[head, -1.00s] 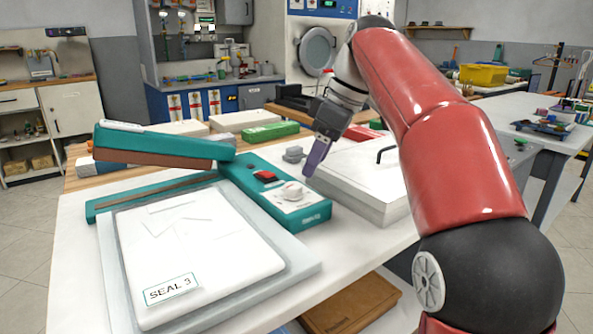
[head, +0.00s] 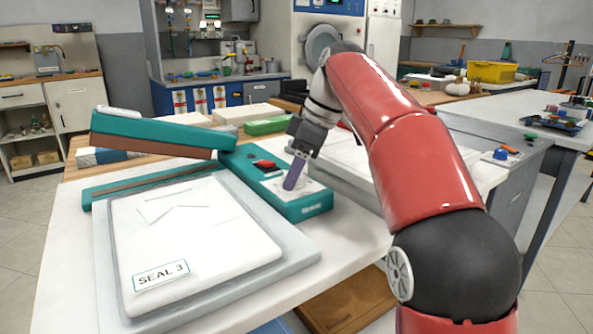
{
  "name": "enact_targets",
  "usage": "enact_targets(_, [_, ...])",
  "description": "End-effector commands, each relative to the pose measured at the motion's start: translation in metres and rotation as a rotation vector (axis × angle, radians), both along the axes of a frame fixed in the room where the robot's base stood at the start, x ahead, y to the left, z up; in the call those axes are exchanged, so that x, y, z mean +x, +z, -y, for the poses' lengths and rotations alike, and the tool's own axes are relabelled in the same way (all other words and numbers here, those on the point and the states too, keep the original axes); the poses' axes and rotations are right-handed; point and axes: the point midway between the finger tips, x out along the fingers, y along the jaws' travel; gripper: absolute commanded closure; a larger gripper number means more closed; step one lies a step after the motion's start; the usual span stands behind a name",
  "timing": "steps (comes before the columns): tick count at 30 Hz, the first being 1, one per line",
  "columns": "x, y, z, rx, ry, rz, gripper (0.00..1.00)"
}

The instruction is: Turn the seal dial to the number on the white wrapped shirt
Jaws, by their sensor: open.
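The white wrapped shirt (head: 195,235) lies flat on the table with a label (head: 161,275) reading "SEAL 3". Behind it stands the teal sealer with its arm (head: 160,130) raised. The sealer's control box (head: 300,208) carries a red button (head: 264,164) and the white seal dial (head: 275,186). My gripper (head: 293,178) points down over the control box, its purple finger in front of the dial. The finger hides most of the dial, so its setting cannot be read. I cannot tell whether the finger touches the dial. The gripper is open and holds nothing.
A large pale box (head: 350,160) stands right of the control box, behind my arm. A green box (head: 266,126) and white packages (head: 245,114) lie behind the sealer. The white table (head: 70,270) is clear at its front left.

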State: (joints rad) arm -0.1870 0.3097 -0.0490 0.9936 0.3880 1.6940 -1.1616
Motion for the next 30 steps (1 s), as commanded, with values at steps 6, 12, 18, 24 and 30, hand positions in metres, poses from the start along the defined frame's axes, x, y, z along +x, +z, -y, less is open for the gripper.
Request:
enact_targets(6, [-0.0001, 0.0006, 0.0001, 0.000, 0.000, 0.000, 0.51])
enact_targets(12, [-0.0001, 0.0006, 0.0000, 0.000, 0.000, 0.000, 0.77])
enact_targets(18, [-0.0002, 0.0007, 0.0000, 0.000, -0.004, 0.000, 0.86])
enact_targets(24, [-0.0011, 0.0016, -0.0001, 0.000, -0.049, 0.001, 0.86])
enact_targets(30, [-0.0022, 0.0020, -0.0005, 0.000, -0.167, 0.001, 0.86])
